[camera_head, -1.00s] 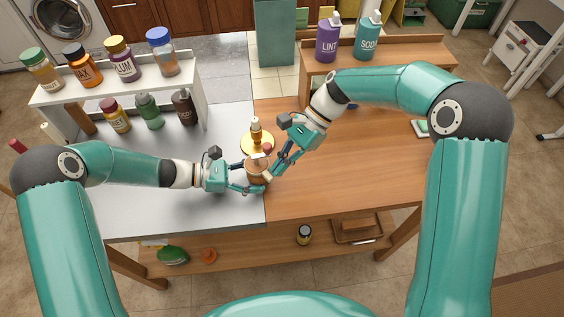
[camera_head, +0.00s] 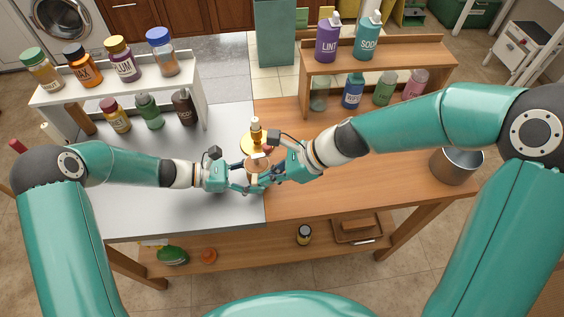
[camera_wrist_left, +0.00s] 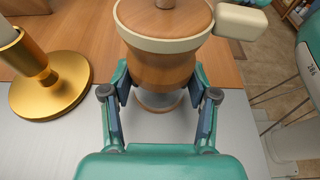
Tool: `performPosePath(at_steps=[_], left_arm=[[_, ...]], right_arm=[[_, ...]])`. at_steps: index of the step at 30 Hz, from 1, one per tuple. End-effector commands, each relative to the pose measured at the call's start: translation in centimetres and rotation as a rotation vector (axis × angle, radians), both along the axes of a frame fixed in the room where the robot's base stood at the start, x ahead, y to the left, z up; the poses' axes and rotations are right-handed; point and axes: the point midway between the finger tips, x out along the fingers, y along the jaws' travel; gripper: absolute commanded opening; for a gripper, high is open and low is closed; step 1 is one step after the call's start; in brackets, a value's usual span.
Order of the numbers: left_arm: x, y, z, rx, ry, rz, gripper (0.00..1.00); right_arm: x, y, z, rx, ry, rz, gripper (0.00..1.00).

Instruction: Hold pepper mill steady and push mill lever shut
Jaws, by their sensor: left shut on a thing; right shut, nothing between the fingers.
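The pepper mill (camera_head: 257,163) stands upright near the seam of the table. The left wrist view shows its round wooden body (camera_wrist_left: 163,66) with a cream rim and wooden top. Its cream lever block (camera_wrist_left: 241,20) sticks out to the right at the top. My left gripper (camera_head: 246,187) is shut around the mill's lower body, one finger on each side (camera_wrist_left: 160,108). My right gripper (camera_head: 266,180) is shut and empty, low beside the mill on its near right side. I cannot tell whether it touches the lever, which is hard to make out in the head view.
A gold-based holder (camera_head: 249,146) with a white upright piece stands just behind the mill. Bottles fill the white rack (camera_head: 60,99) at left and the wooden shelf (camera_head: 384,63) at right. A metal pot (camera_head: 456,166) stands at the right end. The table's front right is clear.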

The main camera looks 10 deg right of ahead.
Motion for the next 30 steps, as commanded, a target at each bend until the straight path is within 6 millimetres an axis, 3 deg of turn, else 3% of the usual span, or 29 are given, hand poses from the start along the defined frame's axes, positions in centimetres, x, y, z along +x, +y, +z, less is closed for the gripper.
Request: performPosePath(at_steps=[13,30], left_arm=[[0.0,0.0,0.0,0.000,0.000,0.000,0.28],[0.0,0.0,0.0,0.000,-0.001,0.000,0.28]], right_arm=[[-0.2,0.6,-0.1,-0.003,0.001,-0.064,0.00],[1.2,0.0,-0.1,-0.003,0.002,-0.063,0.00]])
